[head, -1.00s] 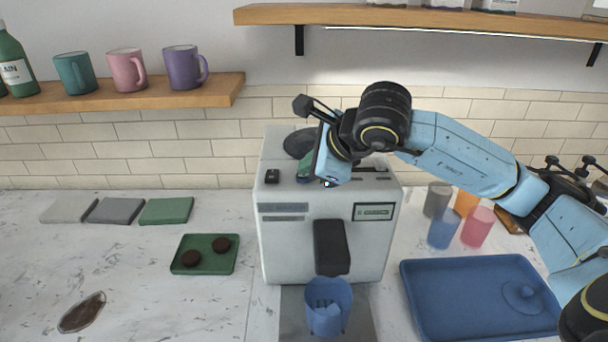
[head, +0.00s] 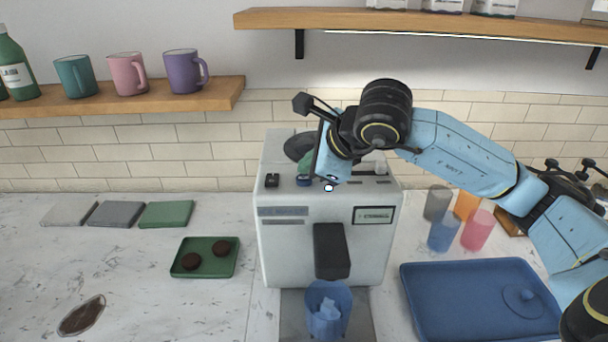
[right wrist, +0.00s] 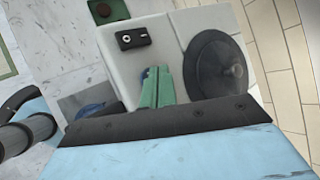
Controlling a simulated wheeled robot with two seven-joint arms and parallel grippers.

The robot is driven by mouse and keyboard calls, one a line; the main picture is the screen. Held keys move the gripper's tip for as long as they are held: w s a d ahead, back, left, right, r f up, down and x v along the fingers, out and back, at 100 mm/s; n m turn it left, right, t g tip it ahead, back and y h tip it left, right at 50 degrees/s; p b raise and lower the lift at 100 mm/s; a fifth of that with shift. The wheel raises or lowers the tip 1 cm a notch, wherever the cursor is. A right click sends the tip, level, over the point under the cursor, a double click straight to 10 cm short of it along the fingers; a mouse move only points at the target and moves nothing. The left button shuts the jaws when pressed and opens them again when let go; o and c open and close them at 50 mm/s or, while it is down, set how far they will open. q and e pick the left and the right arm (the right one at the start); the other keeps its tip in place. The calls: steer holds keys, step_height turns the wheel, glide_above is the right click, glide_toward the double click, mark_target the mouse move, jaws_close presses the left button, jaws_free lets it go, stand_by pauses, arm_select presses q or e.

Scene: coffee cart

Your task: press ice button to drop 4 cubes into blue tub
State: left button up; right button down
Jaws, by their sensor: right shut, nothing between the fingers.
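The white ice machine (head: 280,245) stands at the middle of the counter, with a dark spout block (head: 331,250) on its front. The blue tub (head: 327,318) stands below the spout and holds pale ice cubes; I cannot count them clearly. A blue round button (head: 303,181) shows on the machine's top. My right gripper (head: 305,168) is just above and behind that button, partly hidden by its own wrist. In the right wrist view its green fingers (right wrist: 156,88) are together and empty, over the machine top. My left gripper is out of view.
A black switch (head: 272,180) and a dark round lid (head: 297,146) are also on the machine top. A blue tray (head: 430,300) and several coloured cups (head: 477,228) stand at right. A green tray (head: 205,268) with two dark cookies lies at left.

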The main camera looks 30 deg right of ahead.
mark_target(309, 180)
steer(key=shift+r, duration=0.25)
steer(key=shift+r+p, duration=1.55)
steer(key=shift+r, duration=1.05)
steer(key=shift+f, duration=0.1)
stand_by(0.5)
